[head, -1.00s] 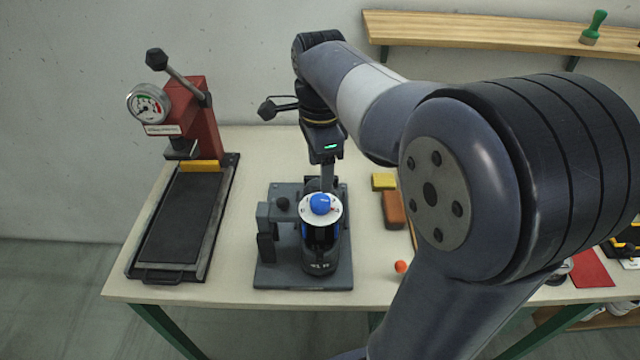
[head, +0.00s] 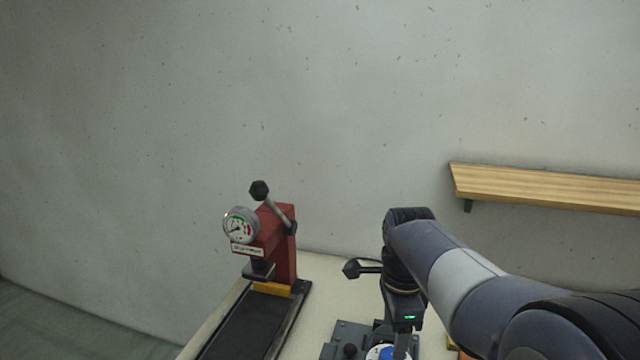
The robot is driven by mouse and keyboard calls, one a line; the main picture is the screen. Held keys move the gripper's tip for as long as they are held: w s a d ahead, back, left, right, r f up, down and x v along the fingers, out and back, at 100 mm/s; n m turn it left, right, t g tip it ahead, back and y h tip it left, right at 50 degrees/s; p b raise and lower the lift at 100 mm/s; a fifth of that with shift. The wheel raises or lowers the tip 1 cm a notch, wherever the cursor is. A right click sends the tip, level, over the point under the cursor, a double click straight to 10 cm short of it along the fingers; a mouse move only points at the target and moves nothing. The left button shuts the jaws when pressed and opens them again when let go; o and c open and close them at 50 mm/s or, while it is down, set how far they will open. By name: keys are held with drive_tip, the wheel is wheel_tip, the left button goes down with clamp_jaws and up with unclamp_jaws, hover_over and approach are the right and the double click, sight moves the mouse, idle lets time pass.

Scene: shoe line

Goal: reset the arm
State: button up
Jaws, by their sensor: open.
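My arm comes in from the lower right of the head view and bends down at the wrist. My gripper (head: 402,340) points down at the bottom edge, below a small green light. The fingertips are mostly hidden and the picture cuts off the fixture's lower part. I cannot tell whether the gripper touches the fixture. I see nothing held.
A red press (head: 283,245) with a round gauge (head: 240,225), a black-knobbed lever (head: 272,203) and a dark bed (head: 245,325) stands left of my gripper. A black-knobbed rod (head: 362,268) sits beside my wrist. A wooden shelf (head: 550,187) is on the wall at right. Bare wall fills the top.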

sight(391, 355)
wheel_tip(391, 355, down, 6)
drive_tip(key=shift+r, duration=0.1)
drive_tip(key=shift+r, duration=0.15)
idle(0.5)
